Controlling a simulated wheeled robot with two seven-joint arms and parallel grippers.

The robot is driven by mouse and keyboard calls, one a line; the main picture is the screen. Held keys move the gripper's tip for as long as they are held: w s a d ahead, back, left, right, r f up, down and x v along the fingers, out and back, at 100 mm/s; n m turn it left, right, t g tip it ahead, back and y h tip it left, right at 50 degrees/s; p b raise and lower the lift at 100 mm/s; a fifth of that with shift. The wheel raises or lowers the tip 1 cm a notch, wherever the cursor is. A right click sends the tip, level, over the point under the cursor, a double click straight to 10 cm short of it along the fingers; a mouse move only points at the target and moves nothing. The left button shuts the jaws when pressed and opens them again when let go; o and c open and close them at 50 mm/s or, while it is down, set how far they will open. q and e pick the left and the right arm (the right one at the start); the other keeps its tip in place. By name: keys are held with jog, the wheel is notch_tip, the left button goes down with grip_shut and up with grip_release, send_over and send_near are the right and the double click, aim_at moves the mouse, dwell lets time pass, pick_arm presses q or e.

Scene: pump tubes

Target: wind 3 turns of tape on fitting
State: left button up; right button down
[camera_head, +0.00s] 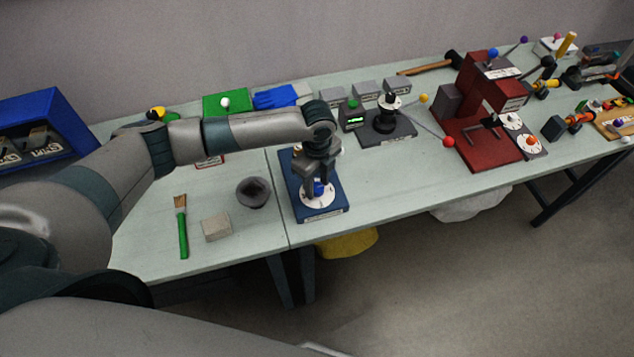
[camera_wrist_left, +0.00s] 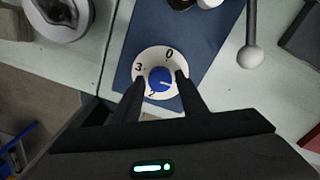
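A blue base plate (camera_head: 325,212) stands near the table's front edge. On it is a white dial (camera_head: 316,200) marked with numbers, with a blue knob (camera_head: 319,188) at its centre. My left gripper (camera_head: 317,186) points down over this dial. In the left wrist view its two fingers (camera_wrist_left: 160,78) straddle the blue knob (camera_wrist_left: 162,80), apart from each other, with white dial (camera_wrist_left: 147,62) showing between finger and knob on the left. The numbers 0, 2 and 3 are readable. I cannot make out tape or a fitting; the arm hides the back of the plate. My right gripper is not seen.
A dark grey bowl (camera_head: 254,192), a grey block (camera_head: 216,227) and a green-handled brush (camera_head: 182,228) lie to the left. A black stand (camera_head: 387,125) and a red press (camera_head: 477,140) stand to the right.

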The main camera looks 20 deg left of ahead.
pick_arm(q)
jog(key=shift+n, duration=0.3)
jog(key=n, duration=0.3)
dwell(0.3)
jog(key=c, duration=0.9)
jog(key=shift+c, duration=0.2)
jog(key=shift+m, duration=1.6)
